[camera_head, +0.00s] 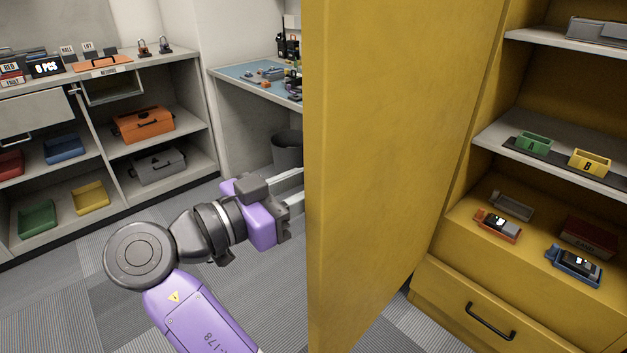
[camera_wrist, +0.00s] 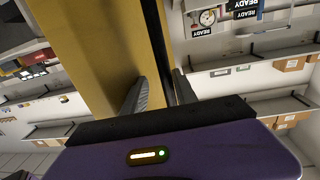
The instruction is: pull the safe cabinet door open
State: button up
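The safe cabinet is yellow, and its door (camera_head: 400,140) stands swung well out from the shelves in the head view, with the inside exposed. My gripper (camera_head: 298,190) is at the door's left side, its fingertips hidden behind the door edge. In the wrist view, the yellow door (camera_wrist: 95,55) fills the upper left. A dark upright bar (camera_wrist: 157,45), apparently the handle, runs down between the two fingers of my gripper (camera_wrist: 160,88). The fingers are apart on either side of this bar. I cannot tell whether they press on it.
Inside the cabinet are a green bin (camera_head: 533,143), a yellow bin (camera_head: 590,162) and several radios on a lower shelf. A drawer (camera_head: 500,310) sits below. A grey shelf unit (camera_head: 115,160) and a blue-topped bench (camera_head: 245,72) stand at left. The carpet between is clear.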

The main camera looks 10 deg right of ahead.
jog(key=v, duration=0.7)
jog(key=shift+s+a, duration=0.2)
jog(key=shift+a, duration=0.1)
jog(key=shift+a, duration=0.1)
jog(key=w+a+b, duration=0.2)
jog(key=a+b, duration=0.4)
jog(key=a, duration=0.2)
jog(key=shift+w+a, duration=0.2)
jog(key=shift+w, duration=0.1)
dwell(0.4)
jog(key=shift+b, duration=0.35)
